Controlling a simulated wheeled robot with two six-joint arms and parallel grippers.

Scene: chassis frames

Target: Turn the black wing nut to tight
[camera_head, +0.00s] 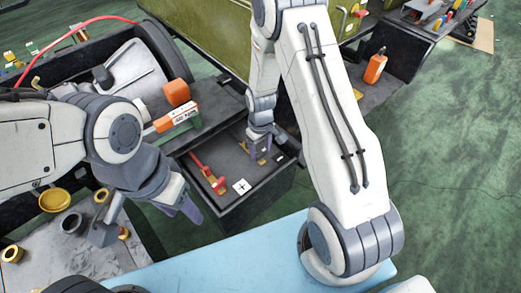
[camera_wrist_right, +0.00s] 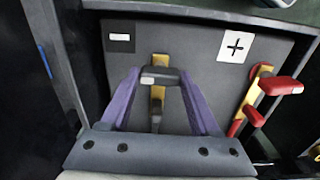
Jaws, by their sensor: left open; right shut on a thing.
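The black wing nut (camera_wrist_right: 160,75) sits on a gold terminal strip on a dark grey panel (camera_wrist_right: 205,75) in the right wrist view. My right gripper (camera_wrist_right: 158,74) has its purple fingertips at the nut's two ends and is shut on it. In the head view the right gripper (camera_head: 258,150) reaches down onto the panel (camera_head: 225,163) and mostly hides the nut. A red wing nut (camera_wrist_right: 281,86) stands on another gold strip, and also shows in the head view (camera_head: 207,174). My left gripper (camera_head: 150,212) is open and empty, well left of the panel.
The panel bears a plus label (camera_wrist_right: 236,46) and a minus label (camera_wrist_right: 121,37). Raised dark walls border it. An orange tool (camera_head: 178,117) lies on a ledge beyond it. Several rings and cups lie at the lower left. A light blue surface (camera_head: 235,262) is in front.

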